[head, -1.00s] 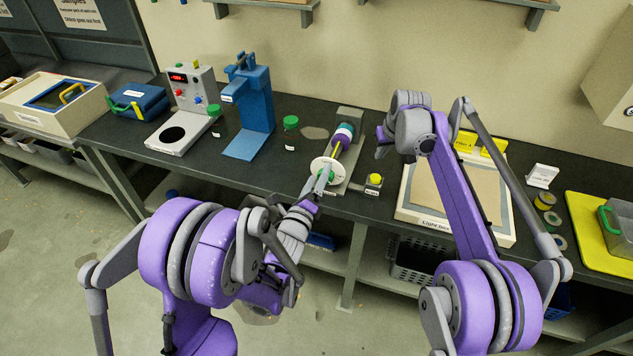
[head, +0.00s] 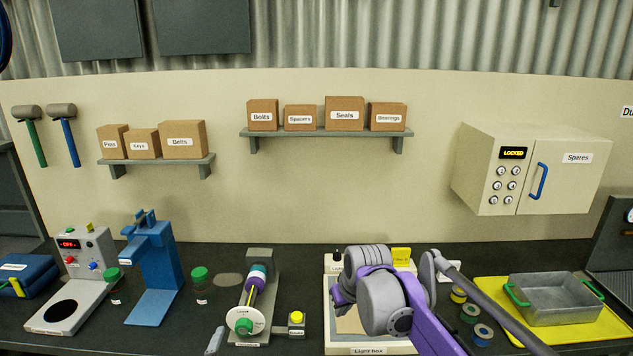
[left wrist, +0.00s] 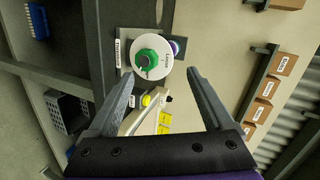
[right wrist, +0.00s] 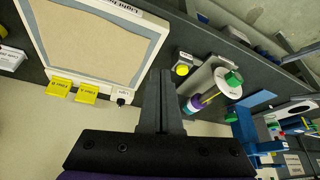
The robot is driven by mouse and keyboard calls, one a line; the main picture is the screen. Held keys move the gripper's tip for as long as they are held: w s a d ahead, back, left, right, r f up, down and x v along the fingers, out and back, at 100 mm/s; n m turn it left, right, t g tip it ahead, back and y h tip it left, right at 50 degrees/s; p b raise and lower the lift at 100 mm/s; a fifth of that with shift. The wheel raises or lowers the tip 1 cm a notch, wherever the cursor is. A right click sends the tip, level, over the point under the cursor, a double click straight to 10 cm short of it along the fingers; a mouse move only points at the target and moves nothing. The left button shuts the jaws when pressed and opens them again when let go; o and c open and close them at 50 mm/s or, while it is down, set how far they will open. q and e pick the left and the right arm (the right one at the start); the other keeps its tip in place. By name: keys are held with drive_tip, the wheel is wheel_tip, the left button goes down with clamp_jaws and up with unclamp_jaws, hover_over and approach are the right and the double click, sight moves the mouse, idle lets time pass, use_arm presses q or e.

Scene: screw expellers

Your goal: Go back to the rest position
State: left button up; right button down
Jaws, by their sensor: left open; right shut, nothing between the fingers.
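My right gripper (head: 338,296) is partly hidden by its own wrist above the light box in the head view. The right wrist view shows its fingers (right wrist: 160,75) shut together and empty. My left arm shows in the head view only as a grey finger (head: 214,341) at the bottom edge, left of the screw expeller (head: 256,287). In the left wrist view the left gripper (left wrist: 160,72) is open, its fingers apart with nothing held. The expeller's white disc with a green knob (left wrist: 146,59) lies beyond the fingertips.
The light box (head: 368,349) is under my right arm. A blue press (head: 153,270), green-lidded jars (head: 201,280) and a control unit (head: 88,255) stand left. A metal tray (head: 555,298) on a yellow mat is right. Shelves with boxes (head: 325,115) and a cabinet (head: 530,170) are on the wall.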

use_arm(q)
drive_tip(key=s+d+f+n+g, duration=0.1)
drive_tip(key=s+n+g, duration=0.1)
drive_tip(key=s+n, duration=0.3)
drive_tip(key=s+d+f+n+g+h, duration=0.1)
drive_tip(key=s+n+g, duration=0.2)
drive_tip(key=s, duration=0.7)
drive_tip(key=s+d+f+n+g, duration=0.1)
drive_tip(key=s+n+g, duration=0.2)
drive_tip(key=s+n, duration=0.4)
drive_tip(key=shift+s+d+f, duration=0.15)
drive_tip(key=shift+d+f, duration=0.05)
drive_tip(key=shift+f, duration=0.15)
use_arm(e)
drive_tip(key=s+d+f+m, duration=0.1)
drive_tip(key=s+d+f, duration=0.2)
drive_tip(key=s, duration=0.6)
drive_tip(key=s+d+f+m+h, duration=0.1)
drive_tip(key=s+d+f, duration=0.3)
drive_tip(key=s, duration=0.6)
drive_tip(key=s+d+f+m+t, duration=0.1)
drive_tip(key=s+d+f, duration=0.3)
drive_tip(key=s, duration=0.5)
drive_tip(key=shift+s+d+m+h, duration=0.3)
drive_tip(key=shift+d+m, duration=0.1)
drive_tip(key=shift+d, duration=0.15)
